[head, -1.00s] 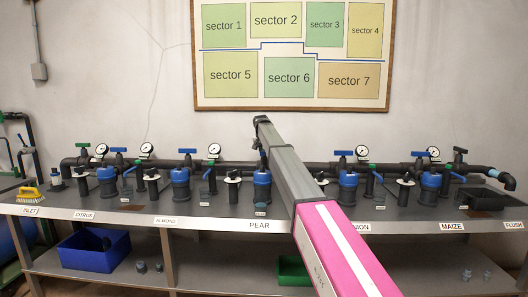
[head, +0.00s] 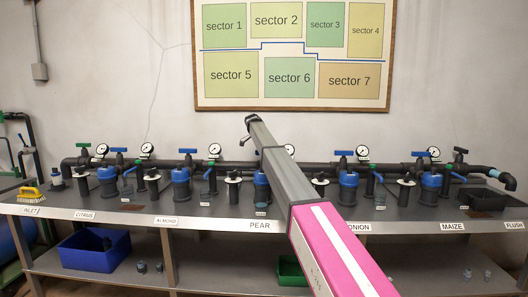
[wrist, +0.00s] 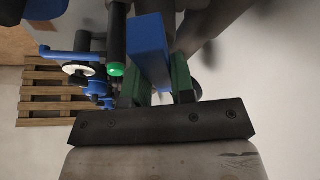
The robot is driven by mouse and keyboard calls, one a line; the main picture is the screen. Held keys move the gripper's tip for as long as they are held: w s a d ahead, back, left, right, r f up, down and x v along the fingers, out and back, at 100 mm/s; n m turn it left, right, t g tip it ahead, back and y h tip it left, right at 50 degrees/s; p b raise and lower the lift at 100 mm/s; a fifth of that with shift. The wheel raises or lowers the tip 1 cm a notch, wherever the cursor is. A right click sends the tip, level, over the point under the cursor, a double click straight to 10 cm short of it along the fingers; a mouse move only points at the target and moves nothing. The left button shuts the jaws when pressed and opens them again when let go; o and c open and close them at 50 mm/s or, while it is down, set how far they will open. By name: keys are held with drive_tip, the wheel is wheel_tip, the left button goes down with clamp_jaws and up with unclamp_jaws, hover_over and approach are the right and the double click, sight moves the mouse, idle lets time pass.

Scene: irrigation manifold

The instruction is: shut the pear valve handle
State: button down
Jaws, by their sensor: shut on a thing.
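The PEAR label (head: 260,226) is on the front edge of the bench, below a blue-topped filter (head: 261,187). The valve above it is hidden behind my arm in the head view. My gripper (head: 248,129) is at the far end of the arm, over the pipe there; its fingers are too small to read in that view. In the wrist view, my gripper (wrist: 158,85) has its green-padded fingers closed on a long blue valve handle (wrist: 151,45). The handle's angle to the pipe cannot be told.
Blue valve handles (head: 188,151) (head: 343,153) stand along the black manifold pipe (head: 235,166) on both sides. Gauges (head: 214,150) and black upright fittings (head: 233,188) crowd near the arm. The wall above the pipe is clear up to the sector board (head: 292,107).

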drive_tip(key=m+g, duration=0.1)
drive_tip(key=m, duration=0.4)
drive_tip(key=shift+w+g, duration=0.1)
drive_tip(key=shift+g, duration=0.3)
idle(0.4)
drive_tip(key=c, duration=1)
unclamp_jaws()
drive_tip(key=shift+o, duration=0.2)
drive_tip(key=v, duration=1.1)
drive_tip(key=shift+a+f, duration=0.1)
drive_tip(key=shift+a, duration=0.05)
